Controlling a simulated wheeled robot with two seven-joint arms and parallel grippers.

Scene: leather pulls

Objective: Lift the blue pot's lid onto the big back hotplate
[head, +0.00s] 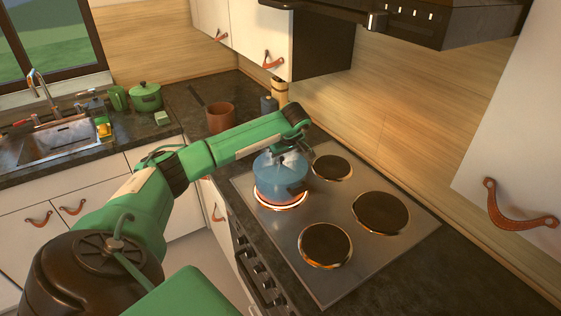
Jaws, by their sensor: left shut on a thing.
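The blue pot (281,184) stands on the glowing front-left hotplate (280,206). Its blue lid (268,161) is at the top of the pot, and I see no clear gap between them. My left gripper (291,151) comes over the pot from above and is shut on the lid at its top. The knob itself is hidden by the fingers. The big back hotplate (381,212) is dark and bare, to the right of the pot. My right gripper is out of view.
The small back hotplate (332,168) and the front-right hotplate (326,245) are bare. A brown pot (221,117), a dark canister (268,105) and a wooden mill (280,91) stand beyond the hob. The range hood (440,22) hangs above.

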